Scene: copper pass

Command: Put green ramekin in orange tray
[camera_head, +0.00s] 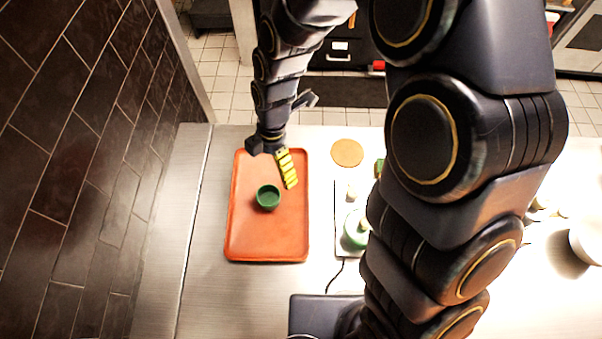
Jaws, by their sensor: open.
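The orange tray lies flat on the steel counter. My gripper (287,170) is above the upper right part of the tray, up and to the right of the ramekin. Its yellow finger pad shows and it is open. It is apart from the ramekin in the picture, and I see nothing held in it.
A round tan disc (347,153) lies on the counter right of the tray. A pale green item (356,230) stands further right, partly hidden by my arm. A dark tiled wall (70,150) rises on the left. Bare counter (190,250) lies left of the tray.

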